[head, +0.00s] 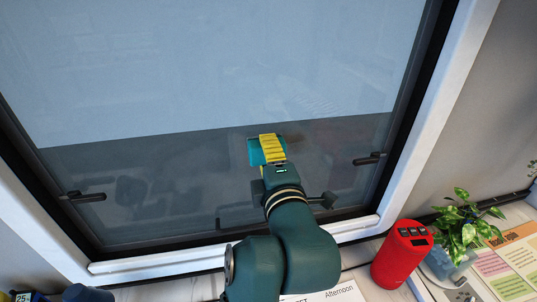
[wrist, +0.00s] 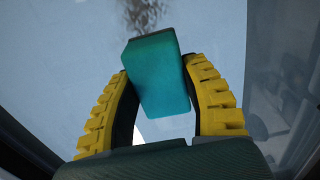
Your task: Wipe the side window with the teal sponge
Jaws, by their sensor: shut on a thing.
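The side window (head: 200,70) fills most of the head view, with a black inner frame. My gripper (head: 270,149) is in front of its lower middle part. The teal sponge (head: 256,152) shows beside the yellow fingers there. In the wrist view my gripper (wrist: 160,90) is shut on the teal sponge (wrist: 156,75), which sits tilted between the two yellow fingers. A dark brownish smudge (wrist: 145,14) on the pane shows just beyond the sponge's far end. I cannot tell whether the sponge touches the glass.
Black latches stand out at the lower left (head: 85,197) and lower right (head: 370,158) of the window. A red cylindrical speaker (head: 402,255), a potted plant (head: 465,228) and printed sheets (head: 510,262) are at the lower right. The upper pane is clear of obstacles.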

